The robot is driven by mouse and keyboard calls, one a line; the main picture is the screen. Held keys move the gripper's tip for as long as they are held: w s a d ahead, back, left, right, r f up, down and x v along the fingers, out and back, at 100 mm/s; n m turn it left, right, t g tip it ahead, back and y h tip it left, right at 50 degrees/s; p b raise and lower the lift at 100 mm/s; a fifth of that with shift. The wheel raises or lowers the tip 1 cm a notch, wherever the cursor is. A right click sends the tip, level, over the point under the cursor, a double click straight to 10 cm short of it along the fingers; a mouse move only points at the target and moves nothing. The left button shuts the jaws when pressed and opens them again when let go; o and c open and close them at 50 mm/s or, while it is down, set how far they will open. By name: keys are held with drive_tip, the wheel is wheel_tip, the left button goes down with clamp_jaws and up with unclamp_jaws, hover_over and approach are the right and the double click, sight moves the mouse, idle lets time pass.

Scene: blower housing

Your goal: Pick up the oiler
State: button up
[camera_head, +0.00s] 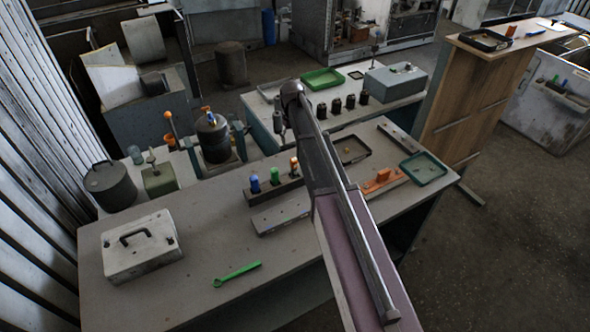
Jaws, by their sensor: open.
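No thing is plainly recognisable as the oiler. An olive, squat can with a small knob on top (159,181) stands at the left, behind the near table, and may be it, but I cannot tell. A dark round lidded pot (110,187) stands to its left. My arm (325,165) reaches from the bottom right up over the near table to a dark joint (291,90). My gripper does not show clearly; the arm seems to hide it.
The near table (215,255) bears a white case with a handle (142,245), a green wrench (237,274), a rack with coloured-handled tools (274,185) and a green tray (423,168). A back table holds a grey box (396,80) and several dark cylinders (335,105).

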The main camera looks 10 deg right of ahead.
sight(294, 165)
drive_tip(key=shift+f+b, duration=4.15)
drive_tip(key=shift+f, duration=0.1)
drive_tip(key=f+b, duration=0.1)
drive_tip(key=b, duration=0.1)
drive_tip(key=f+b, duration=0.1)
drive_tip(key=f, duration=0.1)
drive_tip(key=shift+s+d+f+b, duration=0.2)
drive_tip(key=shift+d+f+b, duration=0.1)
drive_tip(key=shift+d+b, duration=0.1)
drive_tip(key=shift+f+b, duration=0.7)
drive_tip(key=shift+f, duration=0.1)
clamp_jaws()
